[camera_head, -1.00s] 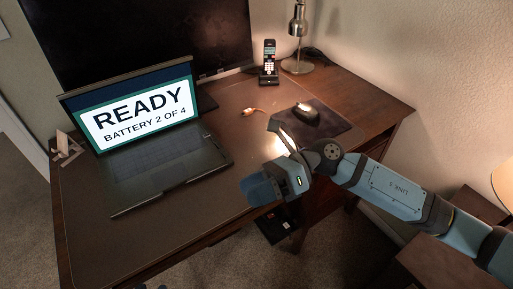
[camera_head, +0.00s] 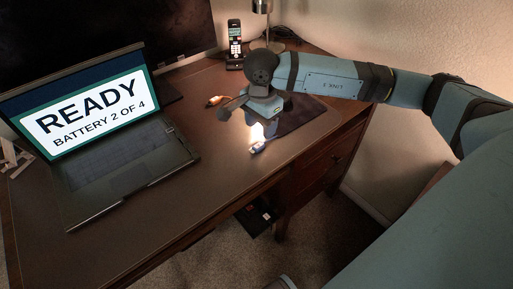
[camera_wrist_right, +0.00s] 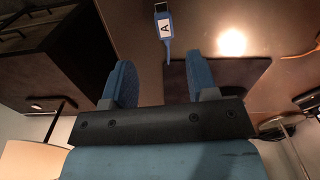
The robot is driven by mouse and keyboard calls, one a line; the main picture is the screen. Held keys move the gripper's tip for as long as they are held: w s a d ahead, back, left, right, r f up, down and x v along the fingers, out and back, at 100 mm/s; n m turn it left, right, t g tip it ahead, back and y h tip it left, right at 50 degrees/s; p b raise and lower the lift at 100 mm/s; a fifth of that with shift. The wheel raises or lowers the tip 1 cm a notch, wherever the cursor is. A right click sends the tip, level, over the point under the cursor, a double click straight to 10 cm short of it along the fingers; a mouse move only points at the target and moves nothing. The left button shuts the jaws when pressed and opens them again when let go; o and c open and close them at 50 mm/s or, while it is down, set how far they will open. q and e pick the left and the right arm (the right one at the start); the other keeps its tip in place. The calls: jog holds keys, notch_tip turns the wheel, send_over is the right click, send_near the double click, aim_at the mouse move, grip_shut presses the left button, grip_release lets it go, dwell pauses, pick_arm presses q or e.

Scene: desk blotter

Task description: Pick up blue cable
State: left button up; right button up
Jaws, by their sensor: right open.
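The cable's far part is partly hidden in the head view by the gripper. My left gripper is in no view.
An open laptop (camera_head: 120,150) stands at the left. A dark mouse pad (camera_head: 305,113) is right of the gripper. A cordless phone (camera_head: 235,48) and lamp (camera_head: 262,8) stand at the back.

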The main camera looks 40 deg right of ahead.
aim_at(258, 145)
jog(key=f, duration=0.5)
jog(key=f+b, duration=0.1)
jog(key=f, duration=0.1)
jog(key=shift+w+a+f, duration=0.2)
jog(key=shift+w+f, duration=0.1)
jog(key=shift+f, duration=0.1)
jog(key=shift+r, duration=0.1)
grip_shut()
